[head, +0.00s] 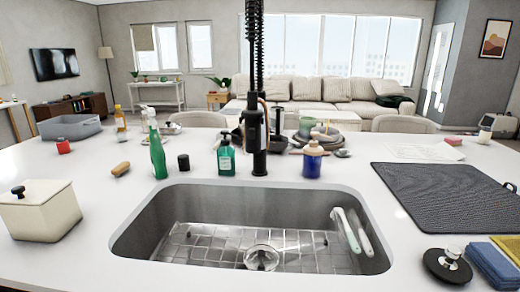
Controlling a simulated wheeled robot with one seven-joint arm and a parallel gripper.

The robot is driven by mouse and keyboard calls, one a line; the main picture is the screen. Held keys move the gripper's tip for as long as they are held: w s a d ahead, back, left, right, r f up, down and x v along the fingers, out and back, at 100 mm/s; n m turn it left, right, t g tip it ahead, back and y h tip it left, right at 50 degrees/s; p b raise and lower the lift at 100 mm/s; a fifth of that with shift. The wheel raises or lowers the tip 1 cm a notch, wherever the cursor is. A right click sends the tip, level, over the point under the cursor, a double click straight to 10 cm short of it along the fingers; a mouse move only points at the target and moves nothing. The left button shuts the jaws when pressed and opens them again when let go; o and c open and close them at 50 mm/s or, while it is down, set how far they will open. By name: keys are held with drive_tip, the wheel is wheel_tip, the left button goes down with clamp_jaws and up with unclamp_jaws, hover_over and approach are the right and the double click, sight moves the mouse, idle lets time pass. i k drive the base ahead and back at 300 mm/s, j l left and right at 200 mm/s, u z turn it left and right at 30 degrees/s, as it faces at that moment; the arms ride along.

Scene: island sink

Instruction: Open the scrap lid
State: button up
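A cream, square-sided container (40,222) stands on the counter at the left, near the sink's left side. Its cream lid (48,191) sits on top and looks closed, with a small dark round knob (18,192). This looks like the scrap bin, though no label shows. My gripper is not in view.
A steel sink (150,222) with a wire rack takes up the middle; a tall black faucet (257,140) stands behind it. A green spray bottle (157,155), a brown brush (121,169) and a grey tub (72,127) stand beyond the container. A dark mat (450,195) lies right.

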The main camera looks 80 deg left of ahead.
sight(31, 193)
drive_tip(key=u, duration=3.7)
